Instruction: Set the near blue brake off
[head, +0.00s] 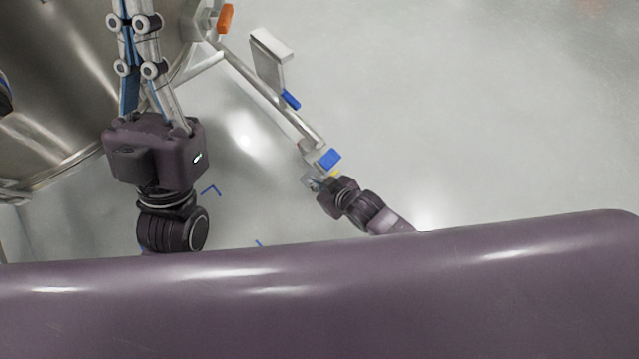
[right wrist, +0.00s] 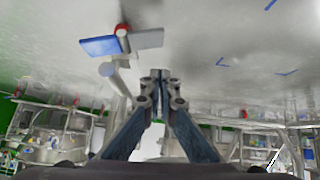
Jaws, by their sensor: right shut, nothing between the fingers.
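A blue pedal (head: 329,158) sits at the lower end of a slanting metal frame leg, right of centre in the head view. A second blue piece (head: 291,99) shows farther up beside the leg. In the right wrist view, my right gripper (right wrist: 160,76) is shut and empty. A blue pedal (right wrist: 100,46) lies up-left of its fingertips, apart from them; I cannot tell which one it is.
A large steel vessel (head: 55,95) fills the upper left. An upright grey plate (head: 268,55) and an orange piece (head: 225,18) stand along the leg. In the wrist view a red part (right wrist: 122,30) adjoins the pedal. Pale floor (head: 500,110) is clear at right.

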